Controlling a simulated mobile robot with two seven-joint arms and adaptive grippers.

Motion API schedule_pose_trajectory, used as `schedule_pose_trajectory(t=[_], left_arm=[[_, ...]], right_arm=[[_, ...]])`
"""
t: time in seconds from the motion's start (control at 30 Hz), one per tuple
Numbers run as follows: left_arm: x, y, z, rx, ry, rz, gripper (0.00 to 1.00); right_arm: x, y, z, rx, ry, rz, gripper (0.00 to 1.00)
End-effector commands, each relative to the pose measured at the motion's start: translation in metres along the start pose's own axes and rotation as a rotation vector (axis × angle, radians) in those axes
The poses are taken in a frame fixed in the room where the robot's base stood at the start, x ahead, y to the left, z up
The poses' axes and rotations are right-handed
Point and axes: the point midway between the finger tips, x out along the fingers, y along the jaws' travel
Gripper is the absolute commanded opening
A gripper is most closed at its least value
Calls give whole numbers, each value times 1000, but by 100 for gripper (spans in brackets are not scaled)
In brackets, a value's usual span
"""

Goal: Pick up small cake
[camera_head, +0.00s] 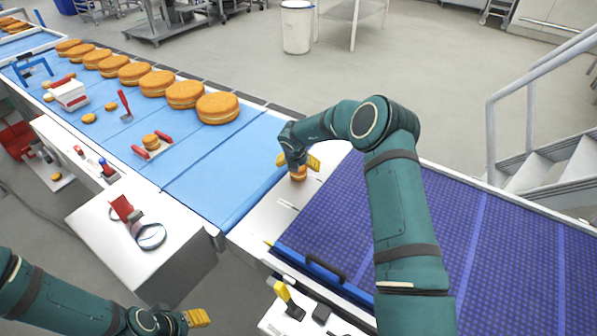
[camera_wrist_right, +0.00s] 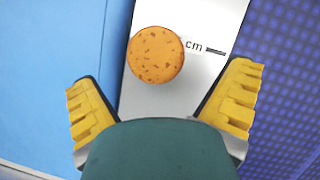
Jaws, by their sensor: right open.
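The small cake (camera_head: 298,175), round and orange-brown with a pale layer, stands on the white strip between the light blue belt and the dark blue mat. In the right wrist view its speckled top (camera_wrist_right: 156,54) shows beside a printed "cm" mark. My right gripper (camera_head: 298,162) is open just above it, its yellow fingers spread to either side. In the wrist view the cake lies ahead of the two fingers (camera_wrist_right: 163,100), apart from both. My left gripper (camera_head: 197,318) is low at the left, off the belt; its opening cannot be made out.
Several large cakes (camera_head: 217,108) line the far side of the light blue belt (camera_head: 215,180). Another small cake (camera_head: 151,141) sits between red pieces. A blue bar with a black handle (camera_head: 325,268) edges the dark blue mat (camera_head: 500,240). A white cabinet (camera_head: 130,235) stands at left.

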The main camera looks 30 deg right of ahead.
Motion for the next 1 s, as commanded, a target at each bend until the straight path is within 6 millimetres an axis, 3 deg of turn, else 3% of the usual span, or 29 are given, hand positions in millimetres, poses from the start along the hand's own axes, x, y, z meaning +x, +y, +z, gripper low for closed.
schedule_pose_trajectory(t=[0.17, 0.47, 0.77, 0.8, 0.9, 1.0], left_arm=[[-1, 0, 0, 0, 0, 0, 47], [-3, 2, 0, 1, 0, 0, 47], [-3, 1, 0, 1, -1, 0, 47], [-3, 1, 0, 1, 0, 0, 47], [-3, 1, 0, 1, 0, 0, 47], [-3, 1, 0, 1, 0, 0, 47]], right_arm=[[12, 1, 1, 1, 0, 0, 100], [49, 4, 4, 1, 1, 0, 100], [54, 4, 5, 0, 0, 0, 100], [54, 4, 5, 1, 0, 0, 96], [54, 4, 5, 0, 0, 0, 61], [54, 4, 5, 0, 0, 0, 54]])
